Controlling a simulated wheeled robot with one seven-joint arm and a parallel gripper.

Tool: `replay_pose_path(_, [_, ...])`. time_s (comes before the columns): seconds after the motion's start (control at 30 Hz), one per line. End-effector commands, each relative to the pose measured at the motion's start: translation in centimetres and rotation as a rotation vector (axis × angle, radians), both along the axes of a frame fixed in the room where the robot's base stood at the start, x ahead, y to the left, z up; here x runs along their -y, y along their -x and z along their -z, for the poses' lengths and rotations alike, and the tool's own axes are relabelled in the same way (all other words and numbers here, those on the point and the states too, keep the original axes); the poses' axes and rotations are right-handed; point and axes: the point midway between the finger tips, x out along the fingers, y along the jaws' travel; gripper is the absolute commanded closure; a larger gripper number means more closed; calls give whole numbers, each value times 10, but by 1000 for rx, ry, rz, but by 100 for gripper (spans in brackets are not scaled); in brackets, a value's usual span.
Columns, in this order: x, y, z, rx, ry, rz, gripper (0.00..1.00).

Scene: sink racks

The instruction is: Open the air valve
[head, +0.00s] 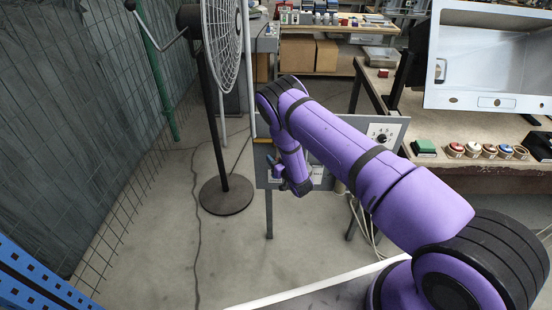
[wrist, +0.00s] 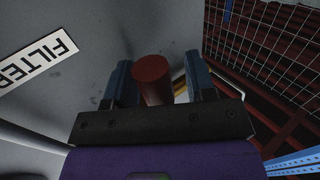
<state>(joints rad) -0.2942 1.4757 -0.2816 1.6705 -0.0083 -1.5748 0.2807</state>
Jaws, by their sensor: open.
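My gripper (wrist: 159,62) is open, with one blue finger on each side of a dull red round knob (wrist: 152,80) in the wrist view. The knob looks like the air valve's handle, but its mount is hidden behind the gripper. I cannot tell whether either finger touches it; a gap shows on its right. A white FILTER label (wrist: 36,62) is on the grey panel at the left of the wrist view. In the head view my gripper (head: 279,172) is low in front of the grey panel (head: 390,126), and the knob cannot be made out.
A fan on a stand (head: 226,192) is left of the panel. A wire mesh fence (head: 120,120) runs along the left. A bench at the right holds a sink (head: 490,65) and several coloured buttons (head: 473,149). The floor between fence and panel is mostly clear.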

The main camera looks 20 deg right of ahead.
Motion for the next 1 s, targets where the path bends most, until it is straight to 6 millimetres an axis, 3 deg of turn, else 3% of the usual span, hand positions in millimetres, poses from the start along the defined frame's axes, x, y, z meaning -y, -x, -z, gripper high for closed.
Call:
replay_pose_path(0.23, [0, 0, 0, -1, 0, 0, 49])
replay_pose_path(0.47, [0, 0, 0, -1, 0, 1, 100])
replay_pose_path(1.0, [8, 2, 0, -39, 120, 0, 100])
